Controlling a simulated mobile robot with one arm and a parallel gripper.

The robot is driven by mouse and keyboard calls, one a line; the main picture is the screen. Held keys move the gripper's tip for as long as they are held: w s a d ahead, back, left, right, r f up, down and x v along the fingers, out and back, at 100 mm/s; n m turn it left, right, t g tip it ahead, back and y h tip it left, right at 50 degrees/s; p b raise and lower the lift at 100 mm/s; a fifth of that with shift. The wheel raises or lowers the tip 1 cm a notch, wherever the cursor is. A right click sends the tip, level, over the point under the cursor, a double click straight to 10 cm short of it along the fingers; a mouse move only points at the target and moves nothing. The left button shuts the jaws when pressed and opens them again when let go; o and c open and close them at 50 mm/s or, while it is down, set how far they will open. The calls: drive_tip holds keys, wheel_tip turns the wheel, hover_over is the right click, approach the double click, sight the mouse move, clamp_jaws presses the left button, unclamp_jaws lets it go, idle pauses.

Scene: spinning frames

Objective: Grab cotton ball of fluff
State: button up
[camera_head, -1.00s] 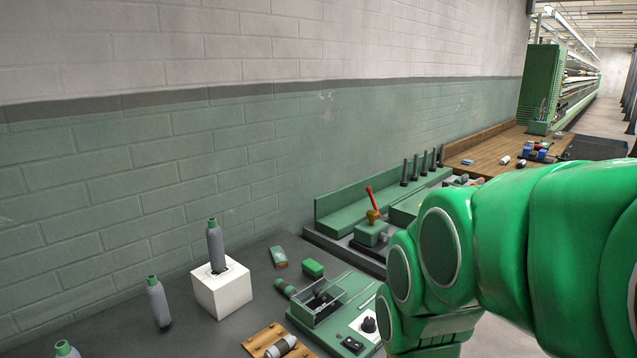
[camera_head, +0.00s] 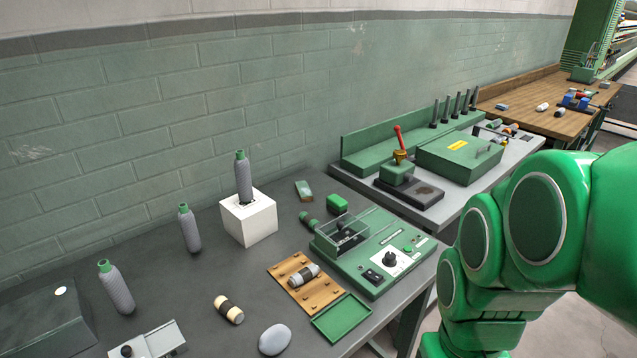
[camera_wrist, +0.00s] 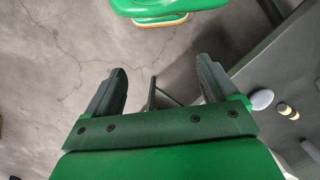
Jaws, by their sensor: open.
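A smooth, pale grey-white rounded lump (camera_head: 275,339), the likeliest cotton ball, lies on the dark bench top at the bottom of the head view. It also shows as a small pale oval in the wrist view (camera_wrist: 262,99), right of my gripper. My gripper (camera_wrist: 162,72) is open, with two dark fingers wide apart and nothing between them. It is over bare concrete floor beside the bench, apart from the lump. In the head view my green arm fills the right side, and the fingers are out of frame.
Near the lump lie a cream roll (camera_head: 229,309), a green tray (camera_head: 341,318) and a wooden board (camera_head: 281,268). Behind stand grey bobbins (camera_head: 190,228), a white block (camera_head: 249,219) and a green control box (camera_head: 391,262). Bare bench top surrounds the lump's left side.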

drive_tip(key=w+a+n, duration=0.5)
drive_tip(key=w+n, duration=0.1)
drive_tip(key=n, duration=0.1)
drive_tip(key=n+g+y, duration=0.1)
drive_tip(key=n+y, duration=0.2)
drive_tip(key=n, duration=1.6)
hover_over(276, 333)
drive_tip(key=w+d, duration=0.1)
drive_tip(key=d, duration=0.1)
wheel_tip(276, 333, down, 10)
drive_tip(key=shift+w+d+f, duration=0.1)
drive_tip(key=shift+f, duration=0.1)
drive_tip(key=shift+a+f+n+g, duration=0.25)
drive_tip(key=shift+f+n+g, duration=0.05)
drive_tip(key=shift+w+x, duration=0.15)
drive_tip(key=shift+x, duration=1.7)
drive_tip(key=shift+w+x, duration=0.15)
drive_tip(key=shift+x, duration=1.7)
drive_tip(key=shift+a, duration=0.1)
drive_tip(key=c, duration=1)
drive_tip(key=shift+c, duration=0.2)
